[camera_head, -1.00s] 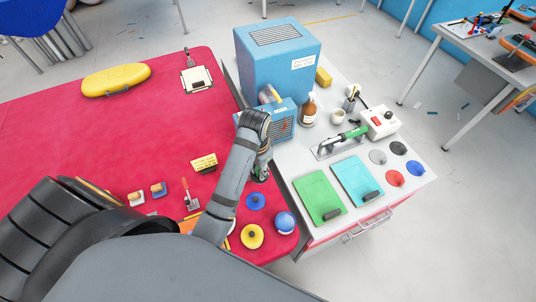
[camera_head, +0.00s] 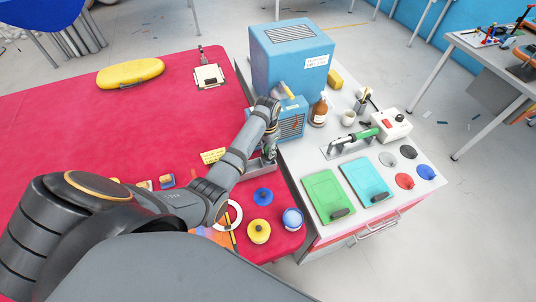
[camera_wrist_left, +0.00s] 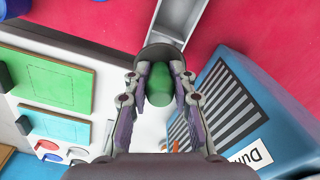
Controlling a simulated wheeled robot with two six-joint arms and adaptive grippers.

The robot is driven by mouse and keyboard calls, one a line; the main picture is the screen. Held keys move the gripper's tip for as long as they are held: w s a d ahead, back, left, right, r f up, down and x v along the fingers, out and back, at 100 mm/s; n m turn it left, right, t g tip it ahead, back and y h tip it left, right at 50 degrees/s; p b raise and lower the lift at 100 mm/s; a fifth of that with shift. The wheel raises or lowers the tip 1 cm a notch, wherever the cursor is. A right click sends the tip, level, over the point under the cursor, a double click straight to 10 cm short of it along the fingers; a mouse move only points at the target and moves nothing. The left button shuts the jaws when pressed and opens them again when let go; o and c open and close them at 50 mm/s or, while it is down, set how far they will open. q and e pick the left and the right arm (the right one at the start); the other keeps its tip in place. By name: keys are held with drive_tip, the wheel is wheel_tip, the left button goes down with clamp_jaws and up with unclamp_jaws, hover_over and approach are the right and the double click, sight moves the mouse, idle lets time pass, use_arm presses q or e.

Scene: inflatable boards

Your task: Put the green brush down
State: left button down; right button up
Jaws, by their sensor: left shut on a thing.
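My left gripper (camera_head: 270,150) is at the right edge of the red table (camera_head: 120,120), beside the white bench. In the left wrist view its fingers (camera_wrist_left: 160,95) are shut on the green brush (camera_wrist_left: 160,85), seen nearly end-on. In the head view the brush is mostly hidden by the gripper. A long grey tray (camera_head: 260,172) lies just below the gripper at the table edge; it also shows in the wrist view (camera_wrist_left: 181,18). I cannot tell whether the brush touches the tray. My right gripper is not in view.
A blue box (camera_head: 290,60) and a smaller blue unit (camera_head: 291,121) stand close to the gripper. The white bench holds a brown bottle (camera_head: 319,112), a green-handled tool (camera_head: 362,135), green (camera_head: 325,190) and turquoise (camera_head: 363,178) boards and several discs. A yellow-topped pot (camera_head: 259,231) stands nearer.

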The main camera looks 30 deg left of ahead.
use_arm(q)
wheel_tip(320, 180, down, 3)
drive_tip(key=shift+w+a+r, duration=0.1)
drive_tip(key=shift+w, duration=0.05)
drive_tip(key=shift+f, duration=0.7)
drive_tip(key=c, duration=1.1)
unclamp_jaws()
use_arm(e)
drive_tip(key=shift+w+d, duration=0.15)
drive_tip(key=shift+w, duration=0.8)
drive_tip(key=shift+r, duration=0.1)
use_arm(q)
drive_tip(key=shift+r, duration=0.35)
wheel_tip(320, 180, up, 12)
drive_tip(key=shift+r+b, duration=0.1)
drive_tip(key=shift+b, duration=0.65)
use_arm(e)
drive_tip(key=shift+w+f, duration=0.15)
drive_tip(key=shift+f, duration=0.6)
